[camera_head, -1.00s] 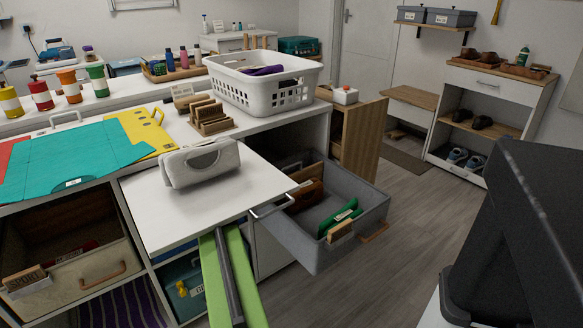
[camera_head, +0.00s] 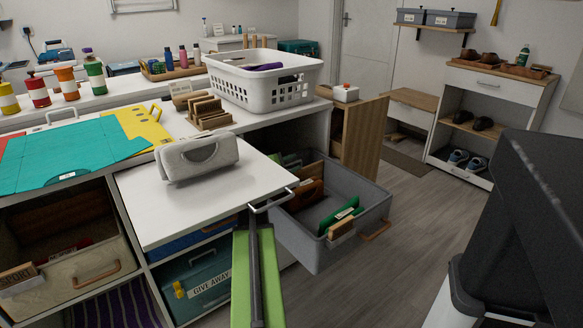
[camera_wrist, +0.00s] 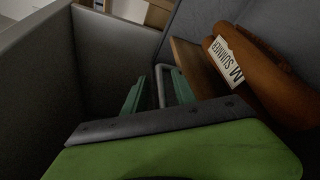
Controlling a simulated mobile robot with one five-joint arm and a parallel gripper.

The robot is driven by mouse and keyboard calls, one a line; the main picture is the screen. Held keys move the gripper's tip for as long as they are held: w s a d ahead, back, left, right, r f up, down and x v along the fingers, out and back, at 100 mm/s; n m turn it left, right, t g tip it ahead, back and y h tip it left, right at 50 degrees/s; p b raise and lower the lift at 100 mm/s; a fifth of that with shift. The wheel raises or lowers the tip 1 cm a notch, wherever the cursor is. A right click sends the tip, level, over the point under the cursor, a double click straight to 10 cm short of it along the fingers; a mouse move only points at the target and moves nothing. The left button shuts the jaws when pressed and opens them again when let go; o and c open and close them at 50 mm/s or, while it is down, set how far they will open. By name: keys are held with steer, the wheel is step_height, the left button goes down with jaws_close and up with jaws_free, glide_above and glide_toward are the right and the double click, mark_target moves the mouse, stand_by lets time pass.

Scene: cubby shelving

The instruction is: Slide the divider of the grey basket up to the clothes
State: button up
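The grey basket (camera_head: 358,230) is pulled out of the unit; its grey wall (camera_wrist: 45,60) fills the left of the wrist view. Inside are brown folded clothes (camera_wrist: 262,75) with a white label and green clothes (camera_head: 340,216) nearer the front. A thin brown wooden board (camera_wrist: 192,62), probably the divider, stands upright just left of the brown clothes. My gripper (camera_wrist: 157,92) shows two dark green fingers apart, left of the board. A grey bent rod shows between them; I cannot tell whether they touch it. The head view hides the fingers.
A white pull-out board (camera_head: 210,195) with a metal handle (camera_head: 273,201) and a grey pouch (camera_head: 197,158) lies beside the basket. A white laundry basket (camera_head: 262,85) stands above. The floor (camera_head: 420,235) to the right is clear.

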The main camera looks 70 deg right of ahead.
steer(key=shift+c, duration=0.2)
jaws_close()
stand_by(0.4)
stand_by(0.8)
